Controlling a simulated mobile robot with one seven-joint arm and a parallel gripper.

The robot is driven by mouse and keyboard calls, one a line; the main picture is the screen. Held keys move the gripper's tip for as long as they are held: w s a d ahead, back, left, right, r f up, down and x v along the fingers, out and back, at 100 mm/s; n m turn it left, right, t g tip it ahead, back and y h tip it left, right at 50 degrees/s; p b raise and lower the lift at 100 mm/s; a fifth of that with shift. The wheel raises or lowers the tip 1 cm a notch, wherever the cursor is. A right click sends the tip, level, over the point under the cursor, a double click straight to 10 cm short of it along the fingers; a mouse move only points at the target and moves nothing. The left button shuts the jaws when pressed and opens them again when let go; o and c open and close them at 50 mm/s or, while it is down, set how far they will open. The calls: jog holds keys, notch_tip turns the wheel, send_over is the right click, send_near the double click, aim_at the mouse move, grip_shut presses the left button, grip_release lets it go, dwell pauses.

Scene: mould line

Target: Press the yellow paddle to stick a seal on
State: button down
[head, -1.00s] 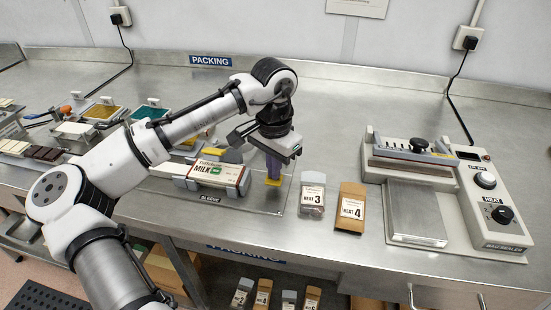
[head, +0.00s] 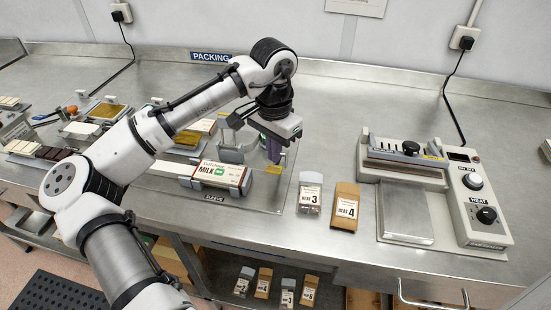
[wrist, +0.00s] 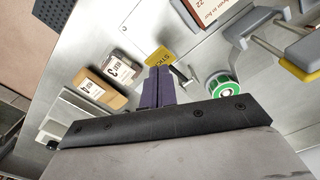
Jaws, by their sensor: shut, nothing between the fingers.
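The yellow paddle (head: 274,170) is a small plate at the right end of the packing board, and shows lettering in the wrist view (wrist: 158,52). My gripper (head: 274,159) has its purple fingers together and empty, just above the paddle in the head view. In the wrist view my fingers (wrist: 158,72) point toward the paddle, with a thin dark bar beside their tips. A green and white roll (wrist: 222,85) sits beside them.
Heat sleeves marked 3 (head: 310,193) and 4 (head: 345,206) lie right of the board. A bag sealer (head: 405,212) with knobs stands further right. Trays and chocolate bars (head: 40,152) are at the left. The counter behind is clear.

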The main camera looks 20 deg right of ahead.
jog(key=shift+r+p, duration=1.1)
jog(key=shift+r, duration=0.3)
